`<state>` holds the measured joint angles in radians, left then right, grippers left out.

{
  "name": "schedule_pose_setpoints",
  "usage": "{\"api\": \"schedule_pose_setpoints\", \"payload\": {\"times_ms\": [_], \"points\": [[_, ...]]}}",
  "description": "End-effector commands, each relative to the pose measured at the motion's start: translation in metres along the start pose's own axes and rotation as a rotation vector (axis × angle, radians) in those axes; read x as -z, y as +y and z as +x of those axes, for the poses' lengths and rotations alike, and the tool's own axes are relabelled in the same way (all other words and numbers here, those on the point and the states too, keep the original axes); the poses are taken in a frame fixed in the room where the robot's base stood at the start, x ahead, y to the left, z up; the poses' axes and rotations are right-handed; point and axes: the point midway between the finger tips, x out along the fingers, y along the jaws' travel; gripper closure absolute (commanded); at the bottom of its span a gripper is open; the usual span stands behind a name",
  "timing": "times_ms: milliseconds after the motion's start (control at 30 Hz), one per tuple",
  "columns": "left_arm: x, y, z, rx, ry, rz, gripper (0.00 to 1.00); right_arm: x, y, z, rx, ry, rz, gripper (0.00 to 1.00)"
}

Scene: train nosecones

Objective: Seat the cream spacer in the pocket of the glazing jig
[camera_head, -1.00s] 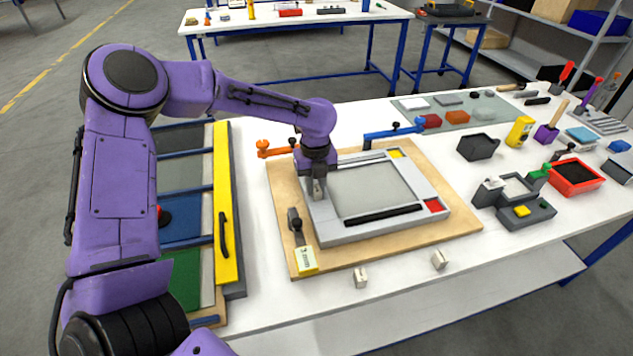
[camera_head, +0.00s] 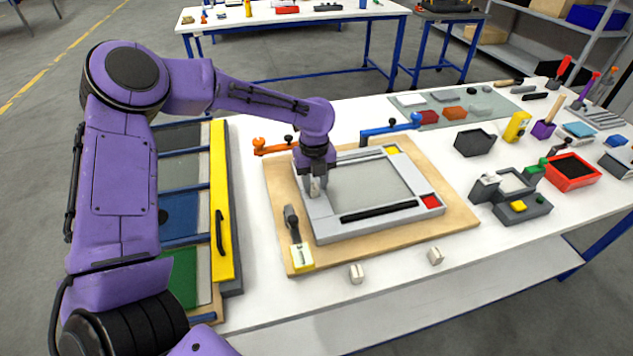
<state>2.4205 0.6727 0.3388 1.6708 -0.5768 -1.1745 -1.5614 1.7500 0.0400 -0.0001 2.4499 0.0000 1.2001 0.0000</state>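The glazing jig is a pale grey rectangular frame (camera_head: 330,230) around a grey pane, set on a wooden board (camera_head: 455,222). It has a yellow patch at its back corner, a red patch at its right corner and a black bar along the front. My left gripper (camera_head: 315,190) points down at the frame's left rail, its fingertips at or just above it. A pale bit shows at the fingertips, too small to tell from the fingers. Two small cream blocks, one (camera_head: 357,273) left and one (camera_head: 435,256) right, stand on the white table in front of the board. My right gripper is out of view.
An orange clamp (camera_head: 272,147), a blue clamp (camera_head: 390,130) and a dark clamp with a yellow tag (camera_head: 301,256) sit around the jig. A yellow-edged rack (camera_head: 222,180) stands left. Dark trays, a red bin (camera_head: 572,171) and tools fill the right side.

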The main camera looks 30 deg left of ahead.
Motion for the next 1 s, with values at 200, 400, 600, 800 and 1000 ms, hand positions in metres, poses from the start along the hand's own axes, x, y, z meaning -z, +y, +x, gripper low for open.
{"api": "schedule_pose_setpoints", "payload": {"times_ms": [200,400,600,800,1000], "points": [[0.007,0.009,0.014,-0.027,0.025,-0.002,0.52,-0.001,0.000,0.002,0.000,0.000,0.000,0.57],[0.007,0.009,0.014,-0.028,0.025,-0.001,0.52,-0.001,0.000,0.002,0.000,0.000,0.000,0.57],[0.007,0.008,0.011,-0.027,0.025,0.001,0.52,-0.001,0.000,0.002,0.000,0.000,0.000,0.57],[0.005,0.004,-0.029,-0.021,0.017,0.004,0.52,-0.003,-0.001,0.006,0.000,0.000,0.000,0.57],[0.004,0.000,-0.085,-0.018,0.015,0.006,0.52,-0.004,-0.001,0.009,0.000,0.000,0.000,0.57]]}}
